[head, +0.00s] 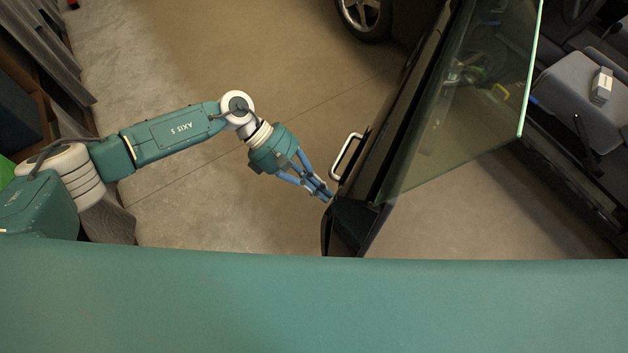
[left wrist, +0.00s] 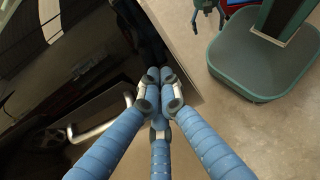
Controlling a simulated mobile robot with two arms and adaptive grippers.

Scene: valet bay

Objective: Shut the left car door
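The left car door (head: 345,222) stands open, a dark panel with a tilted glass window (head: 465,100) and a silver handle (head: 346,155) on its outer face. My left gripper (head: 328,194) is at the door's outer face, close to its free edge and nearer that edge than the handle. In the left wrist view, its blue fingers (left wrist: 158,78) are drawn together with nothing seen between them, in front of the dark door panel (left wrist: 120,65). The handle (left wrist: 98,127) is beside the fingers, not held. I cannot tell whether the fingertips touch the door.
The car's interior with a grey seat (head: 585,100) is at the right, beyond the open door. Bare floor (head: 480,215) lies between door and car. A wheel (head: 365,14) shows at the top. Furniture (head: 40,70) and drapery stand at the far left.

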